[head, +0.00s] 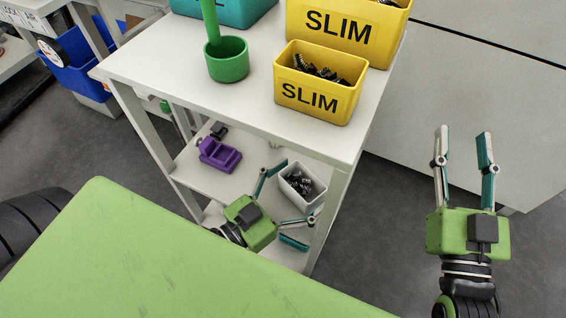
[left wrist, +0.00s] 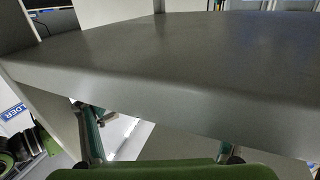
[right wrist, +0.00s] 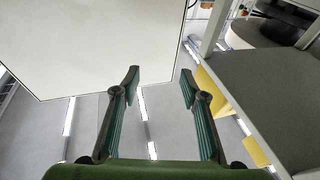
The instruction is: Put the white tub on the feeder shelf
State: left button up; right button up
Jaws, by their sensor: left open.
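The white tub (head: 318,190) with dark connectors in it stands on the cart's lower shelf (head: 262,160). My left gripper (head: 298,192) is open at that shelf. In the head view, one finger shows at the tub's left side and one at its near side; I cannot tell whether they touch it. In the left wrist view, a white patch between the fingers is too cropped to identify. My right gripper (head: 463,133) is open and empty to the right of the cart. A sign ending in "DER" (left wrist: 14,112) shows in the left wrist view; no feeder shelf is clearly identifiable.
The cart top (head: 180,85) overhangs the lower shelf. It carries a green cup (head: 227,62), a small yellow SLIM bin (head: 318,100), a large yellow SLIM bin (head: 340,30) and a teal bin (head: 235,8). A purple holder (head: 219,155) sits left of the tub. Cart legs flank the shelf.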

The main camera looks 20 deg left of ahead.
pick_arm(q)
jog(key=p+v, duration=0.2)
jog(key=v, duration=1)
pick_arm(e)
notch_tip(320, 180, down, 12)
jog(key=s+d+g+h, duration=0.1)
jog(key=g+h, duration=0.1)
jog(key=g, duration=0.4)
jog(key=shift+d+r, duration=0.15)
jog(key=shift+d, duration=0.2)
